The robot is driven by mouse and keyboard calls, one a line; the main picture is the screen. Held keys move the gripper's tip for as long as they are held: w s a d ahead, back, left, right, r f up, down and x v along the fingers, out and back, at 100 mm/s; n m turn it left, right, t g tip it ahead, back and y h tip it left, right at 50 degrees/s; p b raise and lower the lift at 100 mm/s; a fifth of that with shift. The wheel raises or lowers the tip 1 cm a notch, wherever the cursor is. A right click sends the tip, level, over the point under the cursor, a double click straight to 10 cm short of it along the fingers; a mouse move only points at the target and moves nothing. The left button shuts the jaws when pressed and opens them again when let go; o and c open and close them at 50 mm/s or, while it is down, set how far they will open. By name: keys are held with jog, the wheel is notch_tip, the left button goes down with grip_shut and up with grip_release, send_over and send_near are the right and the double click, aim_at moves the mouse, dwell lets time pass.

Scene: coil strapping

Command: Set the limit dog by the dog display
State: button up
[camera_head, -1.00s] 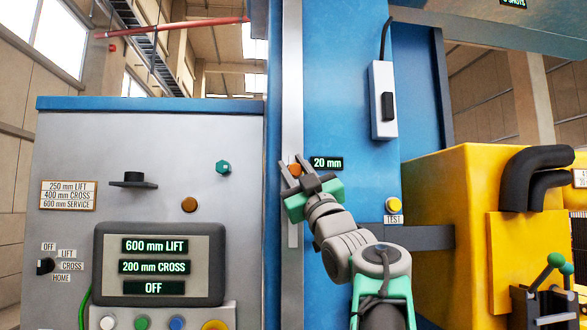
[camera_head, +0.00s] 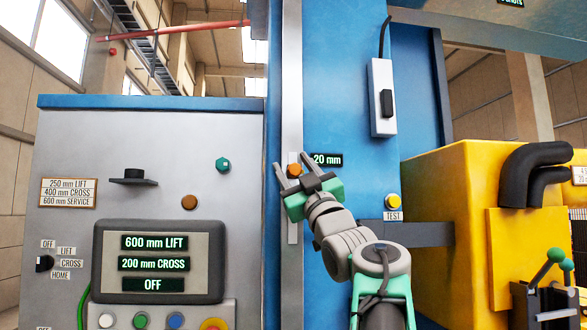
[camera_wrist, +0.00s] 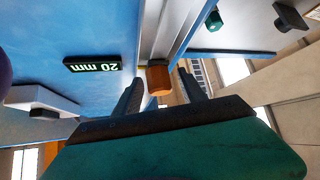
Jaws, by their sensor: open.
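The limit dog appears as a small orange knob (camera_head: 294,170) on the grey vertical rail (camera_head: 293,60) of the blue column. The dog display (camera_head: 328,160) beside it reads 20 mm. My gripper (camera_head: 283,173) is open at the rail, with its fingers pointing up toward the knob. In the wrist view the orange knob (camera_wrist: 158,80) shows in the gap between the two dark fingertips (camera_wrist: 163,88), and I cannot tell whether either finger touches it. The display (camera_wrist: 92,64) shows upside down there.
A grey cabinet stands at the left with a screen (camera_head: 153,263) reading 600 mm LIFT, 200 mm CROSS, OFF. Its plate (camera_head: 68,193) lists 250 mm lift, 400 mm cross, 600 mm service. A selector (camera_head: 44,263), a TEST button (camera_head: 393,202) and yellow machine (camera_head: 470,190) are nearby.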

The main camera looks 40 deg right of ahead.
jog(key=shift+s+f+b, duration=0.2)
jog(key=shift+f+b, duration=0.1)
jog(key=shift+b, duration=0.05)
jog(key=b+v, duration=0.4)
jog(key=v, duration=0.2)
jog(key=shift+s+a+f, duration=0.1)
jog(key=shift+s+f, duration=0.2)
jog(key=shift+s, duration=0.2)
jog(key=shift+a+y, duration=0.1)
jog(key=shift+y, duration=0.2)
